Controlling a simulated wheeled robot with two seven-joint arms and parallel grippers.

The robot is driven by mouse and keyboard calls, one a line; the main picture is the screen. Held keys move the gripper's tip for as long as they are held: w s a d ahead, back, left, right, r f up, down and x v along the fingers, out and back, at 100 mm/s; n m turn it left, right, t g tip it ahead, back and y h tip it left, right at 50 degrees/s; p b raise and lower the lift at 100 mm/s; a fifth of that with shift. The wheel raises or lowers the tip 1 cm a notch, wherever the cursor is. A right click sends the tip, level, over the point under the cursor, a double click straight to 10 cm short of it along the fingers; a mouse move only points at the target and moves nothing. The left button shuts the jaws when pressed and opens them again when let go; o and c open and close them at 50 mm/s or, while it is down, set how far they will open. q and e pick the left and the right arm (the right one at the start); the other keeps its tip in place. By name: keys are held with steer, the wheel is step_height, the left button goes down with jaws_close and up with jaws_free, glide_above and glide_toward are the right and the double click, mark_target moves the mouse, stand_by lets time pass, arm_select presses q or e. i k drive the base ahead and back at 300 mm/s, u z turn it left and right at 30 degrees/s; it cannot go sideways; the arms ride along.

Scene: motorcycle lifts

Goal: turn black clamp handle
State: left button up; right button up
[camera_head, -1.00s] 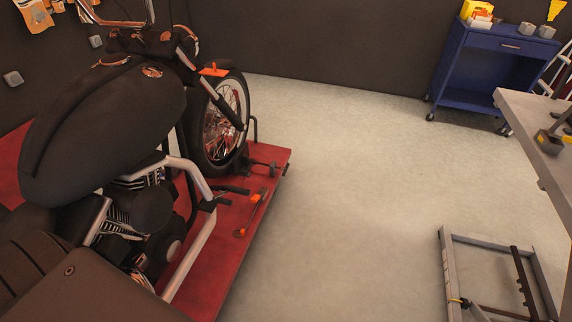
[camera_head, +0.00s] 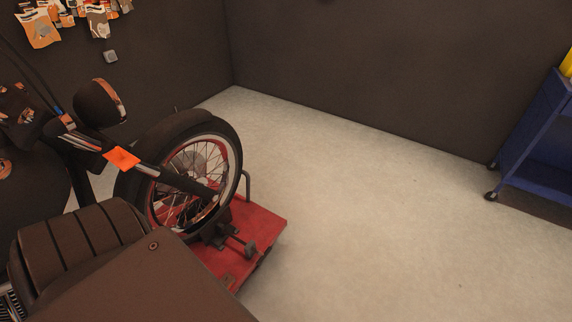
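The black clamp (camera_head: 222,235) sits at the foot of the motorcycle's front wheel, on the red lift platform (camera_head: 262,222). Its dark handle (camera_head: 248,247) sticks out to the right, low over the platform and near its right edge. The exact shape of the handle is too small and dark to make out. Neither of my grippers is in view, so their distance from the handle does not show.
The motorcycle's front wheel (camera_head: 196,175) stands upright on the lift. A bent metal bar (camera_head: 246,184) rises beside it. Pale floor (camera_head: 370,220) is clear to the right. A blue cart (camera_head: 540,145) stands at the far right against dark walls.

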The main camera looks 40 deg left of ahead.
mark_target(263, 256)
steer(key=i, duration=3.4)
steer(key=u, duration=3.25)
